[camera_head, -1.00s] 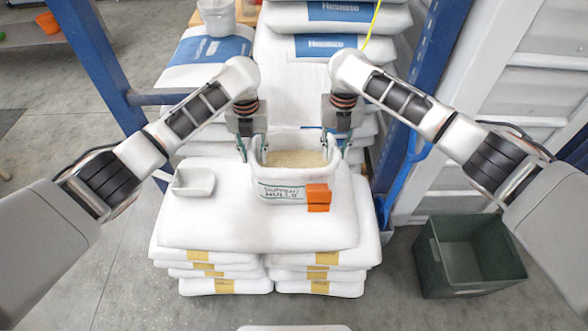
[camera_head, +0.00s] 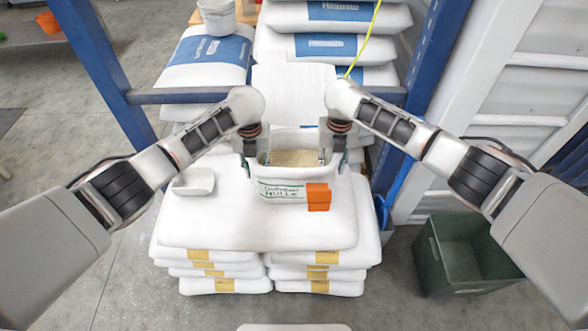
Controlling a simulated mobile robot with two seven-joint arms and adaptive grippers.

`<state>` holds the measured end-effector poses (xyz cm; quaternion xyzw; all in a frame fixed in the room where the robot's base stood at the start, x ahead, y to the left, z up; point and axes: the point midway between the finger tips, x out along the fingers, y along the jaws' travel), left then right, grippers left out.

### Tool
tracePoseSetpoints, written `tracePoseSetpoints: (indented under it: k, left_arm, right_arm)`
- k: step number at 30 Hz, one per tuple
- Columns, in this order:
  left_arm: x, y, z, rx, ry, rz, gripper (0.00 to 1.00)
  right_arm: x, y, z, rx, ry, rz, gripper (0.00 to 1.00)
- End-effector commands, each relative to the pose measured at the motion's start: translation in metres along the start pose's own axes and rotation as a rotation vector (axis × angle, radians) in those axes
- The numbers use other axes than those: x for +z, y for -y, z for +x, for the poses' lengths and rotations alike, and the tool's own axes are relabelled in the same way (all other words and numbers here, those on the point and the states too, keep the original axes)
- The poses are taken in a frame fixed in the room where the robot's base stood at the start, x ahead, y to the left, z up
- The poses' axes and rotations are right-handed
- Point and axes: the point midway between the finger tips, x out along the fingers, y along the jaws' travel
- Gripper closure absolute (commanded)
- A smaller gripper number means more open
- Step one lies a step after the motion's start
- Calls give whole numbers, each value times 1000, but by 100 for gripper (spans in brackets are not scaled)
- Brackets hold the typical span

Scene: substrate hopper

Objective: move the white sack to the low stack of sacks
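A large plain white sack (camera_head: 200,225) lies flat on top of the low front stack of yellow-labelled sacks (camera_head: 215,270). A white tub (camera_head: 280,189) of pale grain, with a handwritten label, stands on this sack. My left gripper (camera_head: 255,160) is at the tub's left rim and my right gripper (camera_head: 333,160) at its right rim. Each seems to have one finger inside and one outside the wall. Whether they press on it cannot be told. Behind, a plain white surface (camera_head: 293,95) shows below blue-labelled sacks; I cannot tell if it is a sack.
An orange block-like item (camera_head: 318,197) is at the tub's front right. A small white dish (camera_head: 193,181) sits left of it. Blue rack posts (camera_head: 107,65) stand at both sides. A dark green bin (camera_head: 467,262) is on the floor at right. Floor at front left is clear.

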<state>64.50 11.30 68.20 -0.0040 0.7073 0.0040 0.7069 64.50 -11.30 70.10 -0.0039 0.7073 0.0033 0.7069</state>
Motion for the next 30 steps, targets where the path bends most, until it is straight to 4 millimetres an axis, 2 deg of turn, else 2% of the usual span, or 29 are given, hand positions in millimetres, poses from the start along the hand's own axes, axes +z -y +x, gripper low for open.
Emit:
tracePoseSetpoints:
  k: [8,11,12,21,30]
  left_arm:
    - [0,0,1,0,0,1,71]
    - [0,0,1,0,0,1,97]
    - [0,0,1,0,0,1,100]
    - [0,0,0,1,0,0,100]
    - [3,0,-8,-1,8,1,100]
  right_arm:
    - [0,0,1,0,0,0,71]
    - [0,0,1,0,0,0,97]
    - [0,0,1,0,0,0,100]
    - [0,0,0,0,1,0,100]
    - [3,0,-8,1,8,0,100]
